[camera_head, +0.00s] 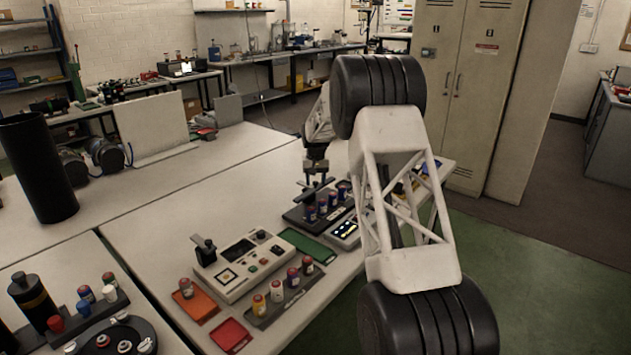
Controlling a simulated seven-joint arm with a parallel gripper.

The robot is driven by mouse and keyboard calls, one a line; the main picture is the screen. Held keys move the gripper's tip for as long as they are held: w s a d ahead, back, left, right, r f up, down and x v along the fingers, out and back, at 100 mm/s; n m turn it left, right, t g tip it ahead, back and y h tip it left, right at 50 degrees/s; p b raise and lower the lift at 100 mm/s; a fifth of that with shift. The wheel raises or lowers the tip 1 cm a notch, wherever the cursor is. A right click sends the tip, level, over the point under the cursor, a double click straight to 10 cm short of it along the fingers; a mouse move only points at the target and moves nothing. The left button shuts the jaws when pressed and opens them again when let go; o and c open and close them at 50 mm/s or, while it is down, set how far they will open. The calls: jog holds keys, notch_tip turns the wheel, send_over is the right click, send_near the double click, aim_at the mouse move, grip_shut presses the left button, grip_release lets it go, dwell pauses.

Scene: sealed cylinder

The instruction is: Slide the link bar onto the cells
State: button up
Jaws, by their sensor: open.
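Several blue cells (322,206) with pale and red tops stand upright in a row in a dark holder (296,217) on the white table. My gripper (317,178) points down just above and behind the row. It is small in the picture and partly hidden by my own arm; its jaws are open. A thin dark bar (321,186) shows just under the gripper, close above the cells. It may be the link bar; I cannot tell whether it touches the cell tops or the fingers.
A small device with a lit display (345,232) stands right of the holder. A green mat (308,246), a white tester (240,264), a grey rack of cells (262,319), an orange tray (196,306) and a red tray (231,335) lie left and nearer.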

jog(key=shift+f, duration=0.15)
grip_shut()
dwell(0.4)
jog(key=s+d, duration=0.4)
jog(key=shift+s+d, duration=0.25)
jog(key=shift+d, duration=0.05)
dwell(0.3)
grip_release()
